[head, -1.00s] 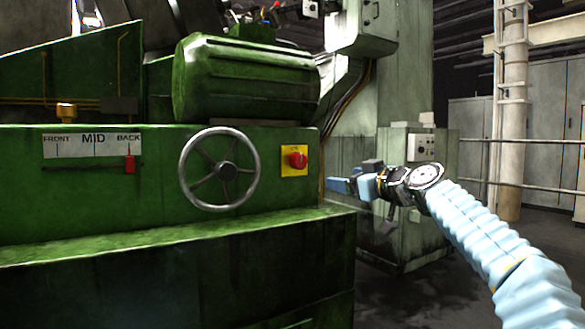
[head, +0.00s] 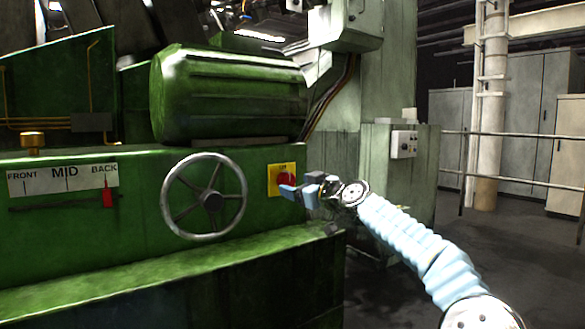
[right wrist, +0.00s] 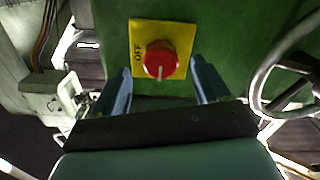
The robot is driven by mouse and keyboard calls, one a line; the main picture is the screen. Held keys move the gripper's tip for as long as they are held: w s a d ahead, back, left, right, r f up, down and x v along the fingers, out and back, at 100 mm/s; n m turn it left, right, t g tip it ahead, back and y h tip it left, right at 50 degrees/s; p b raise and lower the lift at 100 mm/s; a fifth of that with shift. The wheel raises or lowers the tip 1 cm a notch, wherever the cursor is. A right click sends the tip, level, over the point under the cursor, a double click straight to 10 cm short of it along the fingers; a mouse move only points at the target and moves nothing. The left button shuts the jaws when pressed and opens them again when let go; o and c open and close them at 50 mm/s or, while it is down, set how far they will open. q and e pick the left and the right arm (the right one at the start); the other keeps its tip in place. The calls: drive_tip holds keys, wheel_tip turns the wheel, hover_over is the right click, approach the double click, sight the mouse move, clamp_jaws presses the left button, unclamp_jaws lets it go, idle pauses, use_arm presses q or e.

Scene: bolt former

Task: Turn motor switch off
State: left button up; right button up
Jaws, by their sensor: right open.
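The motor switch is a red knob (head: 287,179) on a yellow plate (head: 273,181) on the green machine's front. In the right wrist view the red knob (right wrist: 160,60) shows a white mark at its lower edge, and the yellow plate (right wrist: 180,27) bears the word OFF on its left side. My right gripper (head: 298,192) is at the switch and partly covers it in the head view. In the right wrist view its blue fingers (right wrist: 160,82) are open, one on each side of the knob, with nothing between them gripped. My left gripper is not in view.
A grey handwheel (head: 204,197) stands out from the machine just left of the switch. A red slider (head: 108,193) sits at BACK on a FRONT-MID-BACK scale. A green ledge (head: 150,272) juts out below. Open floor lies to the right.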

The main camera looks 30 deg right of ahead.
sight(290, 183)
drive_tip(key=shift+w+a+r+p, duration=0.15)
drive_tip(key=shift+w+p, duration=0.45)
drive_tip(key=shift+w, duration=0.55)
drive_tip(key=shift+w+f, duration=0.2)
drive_tip(key=shift+w, duration=0.2)
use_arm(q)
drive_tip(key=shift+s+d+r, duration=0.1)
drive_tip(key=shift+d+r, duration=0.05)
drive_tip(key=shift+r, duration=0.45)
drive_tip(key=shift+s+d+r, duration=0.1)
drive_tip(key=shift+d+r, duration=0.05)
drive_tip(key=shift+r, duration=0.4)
use_arm(e)
drive_tip(key=c, duration=1)
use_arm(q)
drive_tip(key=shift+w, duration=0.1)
use_arm(e)
drive_tip(key=shift+c, duration=0.2)
